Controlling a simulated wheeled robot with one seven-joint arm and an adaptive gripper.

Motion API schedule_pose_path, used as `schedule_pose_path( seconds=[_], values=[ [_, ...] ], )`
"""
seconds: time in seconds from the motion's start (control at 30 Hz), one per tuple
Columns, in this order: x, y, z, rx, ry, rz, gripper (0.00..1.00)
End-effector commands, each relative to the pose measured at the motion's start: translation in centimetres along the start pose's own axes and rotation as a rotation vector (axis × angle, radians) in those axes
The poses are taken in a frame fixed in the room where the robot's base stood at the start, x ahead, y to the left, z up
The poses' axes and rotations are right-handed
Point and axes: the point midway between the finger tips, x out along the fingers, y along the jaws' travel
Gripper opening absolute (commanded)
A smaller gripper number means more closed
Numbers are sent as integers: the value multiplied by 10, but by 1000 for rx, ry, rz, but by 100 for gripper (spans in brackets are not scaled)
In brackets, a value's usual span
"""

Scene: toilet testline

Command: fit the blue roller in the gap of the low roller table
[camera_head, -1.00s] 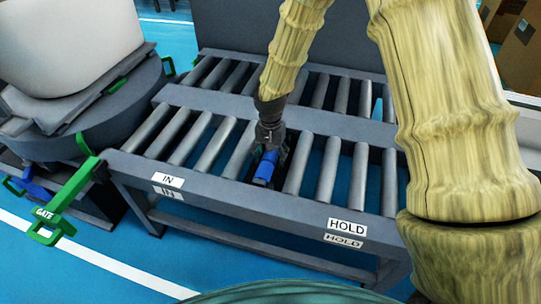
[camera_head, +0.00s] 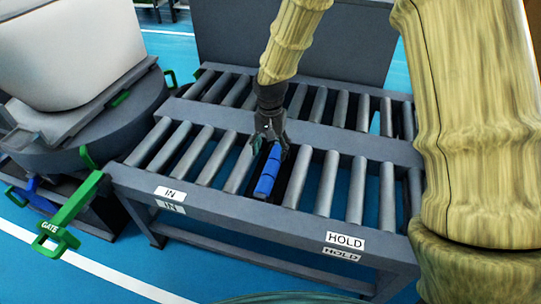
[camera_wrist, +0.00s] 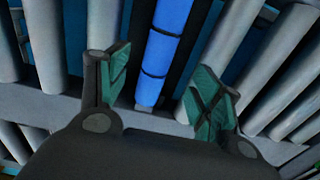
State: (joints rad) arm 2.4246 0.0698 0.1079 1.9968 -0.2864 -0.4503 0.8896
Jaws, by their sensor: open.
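The blue roller (camera_head: 268,176) lies in the gap of the low roller table (camera_head: 215,205), between grey rollers and roughly in line with them. It also shows in the wrist view (camera_wrist: 168,45), with dark bands across it and its near end close to a grey rail. My gripper (camera_head: 270,140) is over the far end of the blue roller. In the wrist view my gripper (camera_wrist: 165,92) has its two green-padded fingers spread, one on each side of the blue roller and apart from it. I cannot tell whether both roller ends are fully seated.
A second row of rollers (camera_head: 320,104) runs behind the middle rail. A green GATE handle (camera_head: 65,215) sticks out at the left, beside the round stand with a white body (camera_head: 75,50). Blue floor (camera_head: 60,280) is clear in front.

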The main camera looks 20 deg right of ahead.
Motion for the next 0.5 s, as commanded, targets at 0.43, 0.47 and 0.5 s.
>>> schedule_pose_path(
  seconds=[0.43, 0.47, 0.5],
  values=[
    [-20, 0, 0, 0, 0, 0, 65],
    [-20, 0, 0, 0, 0, 0, 65],
    [-20, 0, 0, 0, 0, 0, 65]
  ],
)
